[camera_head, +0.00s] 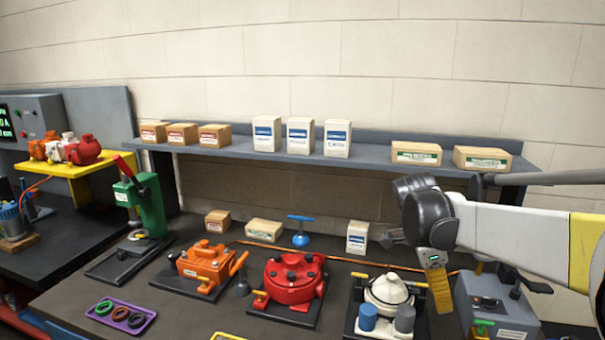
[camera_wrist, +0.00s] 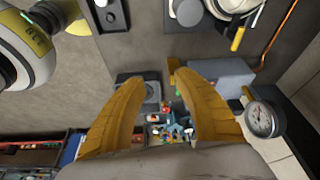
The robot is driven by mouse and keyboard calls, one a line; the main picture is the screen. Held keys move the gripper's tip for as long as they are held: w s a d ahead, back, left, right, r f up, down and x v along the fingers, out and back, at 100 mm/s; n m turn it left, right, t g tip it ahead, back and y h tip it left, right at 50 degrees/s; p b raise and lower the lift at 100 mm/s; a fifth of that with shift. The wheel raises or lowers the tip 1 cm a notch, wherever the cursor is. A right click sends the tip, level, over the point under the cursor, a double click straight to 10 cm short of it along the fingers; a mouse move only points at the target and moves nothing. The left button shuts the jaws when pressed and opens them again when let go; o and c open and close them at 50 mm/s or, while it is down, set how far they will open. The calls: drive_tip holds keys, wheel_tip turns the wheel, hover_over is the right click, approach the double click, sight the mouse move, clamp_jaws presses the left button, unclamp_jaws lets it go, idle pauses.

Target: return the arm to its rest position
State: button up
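My arm reaches in from the right edge in the head view, above the right part of the workbench. The floor and small coloured items show far below through the gap.
A red motor (camera_head: 293,280) and an orange motor (camera_head: 205,263) stand on the bench (camera_head: 180,318). A green press (camera_head: 147,205) and a purple tray (camera_head: 121,316) are at the left. A shelf (camera_head: 365,150) with several boxes runs behind. A round gauge (camera_wrist: 262,119) shows in the wrist view.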

drive_tip(key=s+a+f+n+t+y+b, duration=0.1)
drive_tip(key=s+a+n+t+y, duration=0.1)
drive_tip(key=s+a+n, duration=0.3)
drive_tip(key=s+a+f+n+t+y+b, duration=0.1)
drive_tip(key=s+a+n+t, duration=0.4)
drive_tip(key=s+n, duration=0.6)
drive_tip(key=f+n+y, duration=0.1)
drive_tip(key=n, duration=0.2)
drive_tip(key=shift+s+a+f+n+t, duration=0.25)
drive_tip(key=shift+s+n+t, duration=0.05)
drive_tip(key=shift+s, duration=0.05)
